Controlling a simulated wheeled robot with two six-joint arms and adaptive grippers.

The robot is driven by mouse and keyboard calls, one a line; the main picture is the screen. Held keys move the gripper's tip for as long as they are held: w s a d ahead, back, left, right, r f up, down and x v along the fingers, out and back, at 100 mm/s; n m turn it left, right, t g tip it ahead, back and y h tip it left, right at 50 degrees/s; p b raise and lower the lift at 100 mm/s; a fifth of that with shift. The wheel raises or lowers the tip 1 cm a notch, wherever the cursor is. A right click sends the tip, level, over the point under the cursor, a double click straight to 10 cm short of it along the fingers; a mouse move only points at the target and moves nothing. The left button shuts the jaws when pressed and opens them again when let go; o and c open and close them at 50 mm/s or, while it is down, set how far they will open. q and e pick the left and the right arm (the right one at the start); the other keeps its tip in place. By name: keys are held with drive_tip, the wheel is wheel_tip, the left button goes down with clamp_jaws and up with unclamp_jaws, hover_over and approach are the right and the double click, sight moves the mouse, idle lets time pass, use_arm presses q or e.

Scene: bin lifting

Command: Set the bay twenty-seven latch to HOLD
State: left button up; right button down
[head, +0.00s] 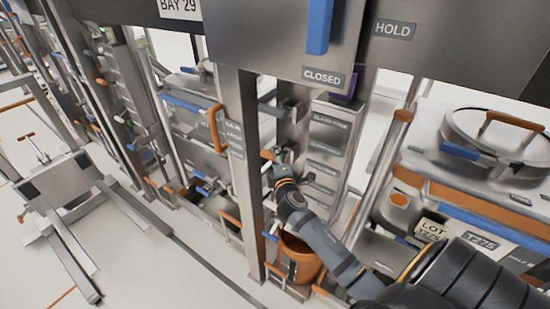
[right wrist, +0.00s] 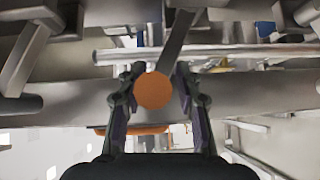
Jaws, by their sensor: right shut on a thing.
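My right gripper (head: 280,168) is beside the grey upright post in the head view. In the right wrist view, its dark fingers (right wrist: 156,80) are on either side of a round orange knob (right wrist: 153,90), shut on it. A grey bar (right wrist: 174,45) rises behind the knob. In the head view a bit of orange (head: 267,154) shows at the fingertips; the rest is hidden. A panel with a blue handle (head: 319,26) hangs near the top, with a CLOSED label (head: 322,77) below it and a HOLD label (head: 393,29) to its right. No bay twenty-seven sign is readable. My left gripper is out of view.
A BAY 29 sign (head: 180,8) is at the top. The grey post (head: 240,170) stands left of my right gripper. An orange bin (head: 300,258) sits below. A lidded metal vessel (head: 495,135) stands at right. A low grey frame (head: 62,185) stands on open floor at left.

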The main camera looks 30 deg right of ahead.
drive_tip(key=shift+w+r, duration=0.1)
drive_tip(key=shift+r, duration=0.45)
drive_tip(key=c, duration=1.2)
unclamp_jaws()
drive_tip(key=shift+o, duration=0.6)
drive_tip(key=shift+f, duration=0.1)
drive_tip(key=shift+d+f, duration=0.1)
drive_tip(key=shift+f, duration=0.05)
drive_tip(key=shift+f, duration=0.1)
drive_tip(key=v, duration=1.2)
